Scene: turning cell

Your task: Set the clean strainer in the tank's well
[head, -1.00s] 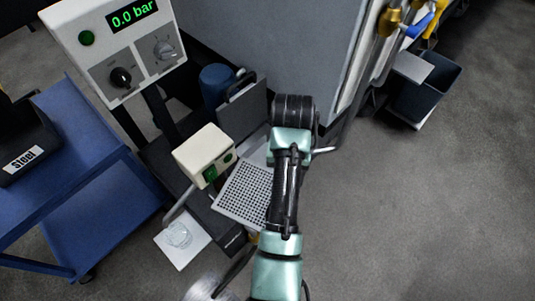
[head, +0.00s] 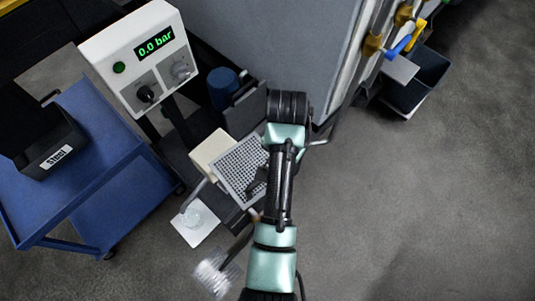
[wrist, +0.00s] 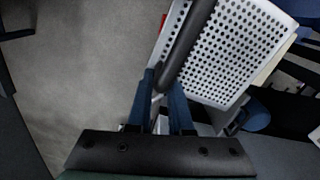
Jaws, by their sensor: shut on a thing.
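The strainer (head: 239,168) is a pale, square perforated plate with a dark bar handle. It is tilted in the head view, left of my arm. In the wrist view the plate (wrist: 235,55) fills the upper right. My gripper (wrist: 165,85) has blue fingers shut on the handle; in the head view it is mostly hidden by my arm. The dark tank (head: 180,135) stands below the pressure panel. The strainer and my arm hide part of it, and I cannot make out the well.
A cream box (head: 209,147) is partly covered by the strainer. A pressure panel (head: 140,60) reads 0.0 bar. A blue motor (head: 221,86) stands behind. A white tray (head: 193,226) lies in front. A blue cart (head: 110,190) is left.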

